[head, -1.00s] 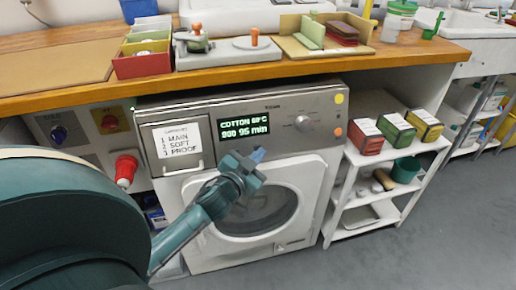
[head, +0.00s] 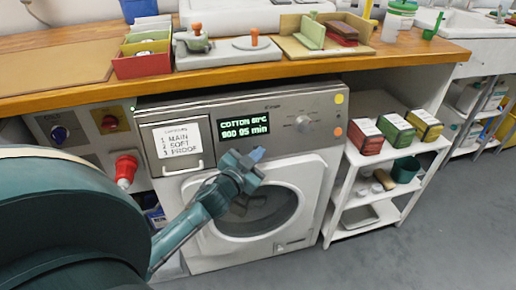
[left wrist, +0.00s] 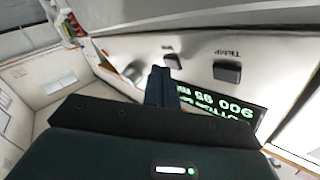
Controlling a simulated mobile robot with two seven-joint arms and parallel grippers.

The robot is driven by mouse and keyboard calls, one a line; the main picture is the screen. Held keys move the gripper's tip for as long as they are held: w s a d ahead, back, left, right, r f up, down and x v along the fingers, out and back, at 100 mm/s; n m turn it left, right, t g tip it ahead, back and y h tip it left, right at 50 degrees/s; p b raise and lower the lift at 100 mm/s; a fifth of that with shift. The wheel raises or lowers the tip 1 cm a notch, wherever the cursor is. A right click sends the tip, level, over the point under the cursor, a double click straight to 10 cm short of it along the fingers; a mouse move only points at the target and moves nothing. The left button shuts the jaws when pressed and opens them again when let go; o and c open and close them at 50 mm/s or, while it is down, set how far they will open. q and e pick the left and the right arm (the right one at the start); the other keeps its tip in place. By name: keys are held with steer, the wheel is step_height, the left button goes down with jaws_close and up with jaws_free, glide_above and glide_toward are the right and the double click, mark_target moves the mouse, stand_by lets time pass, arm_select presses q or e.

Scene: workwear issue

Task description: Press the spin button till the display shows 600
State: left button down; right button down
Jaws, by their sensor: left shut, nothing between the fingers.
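The washing machine (head: 300,172) stands under the wooden counter. Its green-lit display (head: 244,127) reads COTTON 60°C and 900 95 min; the display also shows upside down in the left wrist view (left wrist: 225,112). My left gripper (head: 257,154) is shut and empty, in front of the panel just below the display. In the left wrist view its fingertips (left wrist: 161,74) are close to a small dark button (left wrist: 172,61); I cannot tell whether they touch it. That button's label is not readable. Another button (left wrist: 227,71) is labelled TEMP. My right gripper is not in view.
A round knob (head: 303,123) sits right of the display. A labelled drawer front (head: 178,142) is at the panel's left. A white shelf (head: 350,195) with colored boxes stands close on the right. A red plug (head: 126,170) sticks out at left.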

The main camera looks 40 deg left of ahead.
arm_select(q)
steer(key=shift+w+a, duration=0.15)
steer(key=shift+a, duration=0.1)
stand_by(0.4)
steer(key=shift+d, duration=0.1)
steer(key=shift+s+d+r+p, duration=0.15)
steer(key=shift+s+d+p, duration=0.3)
steer(key=shift+s, duration=0.05)
steer(key=shift+s+d+r+p, duration=0.25)
steer(key=shift+s+d+p, duration=0.1)
steer(key=shift+s+d, duration=0.2)
steer(key=shift+s+d+r+p, duration=0.3)
steer(key=shift+s+d, duration=0.2)
steer(key=shift+d, duration=0.2)
steer(key=shift+s+d+r+p, duration=0.2)
steer(key=shift+s+d+p, duration=0.15)
steer(key=shift+s+d, duration=0.2)
steer(key=shift+w, duration=0.1)
stand_by(2.3)
